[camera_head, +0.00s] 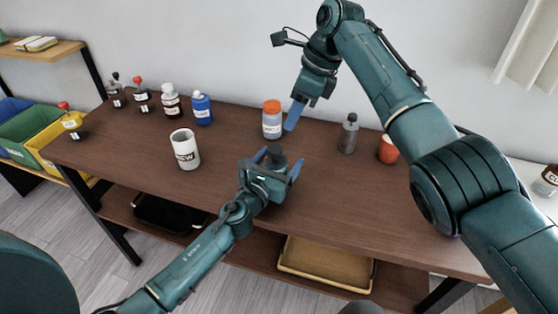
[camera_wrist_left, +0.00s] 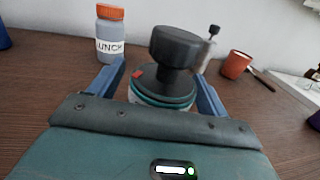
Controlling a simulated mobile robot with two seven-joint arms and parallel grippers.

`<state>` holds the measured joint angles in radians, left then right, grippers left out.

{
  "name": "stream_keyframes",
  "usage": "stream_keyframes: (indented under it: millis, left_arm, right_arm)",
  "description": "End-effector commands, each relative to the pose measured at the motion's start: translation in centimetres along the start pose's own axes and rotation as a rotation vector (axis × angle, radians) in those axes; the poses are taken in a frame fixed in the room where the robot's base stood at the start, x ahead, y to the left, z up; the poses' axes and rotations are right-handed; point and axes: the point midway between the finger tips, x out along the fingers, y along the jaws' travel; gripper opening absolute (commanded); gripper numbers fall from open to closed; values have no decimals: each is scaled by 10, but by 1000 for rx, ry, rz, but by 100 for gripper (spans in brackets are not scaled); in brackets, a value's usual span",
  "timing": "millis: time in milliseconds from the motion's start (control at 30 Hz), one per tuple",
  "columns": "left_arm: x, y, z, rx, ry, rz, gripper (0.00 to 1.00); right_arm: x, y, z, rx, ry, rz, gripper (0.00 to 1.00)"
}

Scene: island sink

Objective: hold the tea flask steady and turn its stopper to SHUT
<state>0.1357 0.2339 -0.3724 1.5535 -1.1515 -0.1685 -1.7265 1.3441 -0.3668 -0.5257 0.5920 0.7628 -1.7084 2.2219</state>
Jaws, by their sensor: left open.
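The tea flask (camera_head: 276,157) appears to be the dark-topped vessel standing on the brown table between the fingers of my left gripper (camera_head: 278,162). In the left wrist view its big black stopper (camera_wrist_left: 174,48) rises above a dark collar with a small red mark (camera_wrist_left: 137,73) at its left. The flask's body is mostly hidden by the gripper, and no SHUT lettering is readable. My left gripper is open, with one blue finger on each side of the flask. My right gripper (camera_head: 293,118) hangs behind, beside the orange-capped bottle, apart from the flask; its finger gap is hidden.
The orange-capped LUNCH bottle (camera_head: 272,122) stands behind the flask. A white mug (camera_head: 185,149) is to the left, with several small bottles behind it. A grey bottle (camera_head: 348,135) and an orange cup (camera_head: 388,150) stand right. The table's front right is clear.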

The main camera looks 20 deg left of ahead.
Motion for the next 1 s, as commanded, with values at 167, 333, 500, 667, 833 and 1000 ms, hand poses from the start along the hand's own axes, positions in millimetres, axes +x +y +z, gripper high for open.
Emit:
stream_keyframes:
  millis: [167,333,500,667,833,1000]
  left_arm:
    - [0,0,0,0,0,0,73]
    - [0,0,0,-1,0,0,59]
    - [0,0,0,0,0,0,45]
    - [0,0,0,-1,0,0,32]
    - [-1,0,0,0,0,0,44]
    - [-1,0,0,0,0,0,31]
  right_arm:
    - [0,0,0,0,0,0,36]
    - [0,0,0,0,0,0,36]
    - [0,0,0,0,0,0,36]
    - [0,0,0,0,0,0,36]
    - [0,0,0,0,0,0,36]
    - [0,0,0,0,0,0,36]
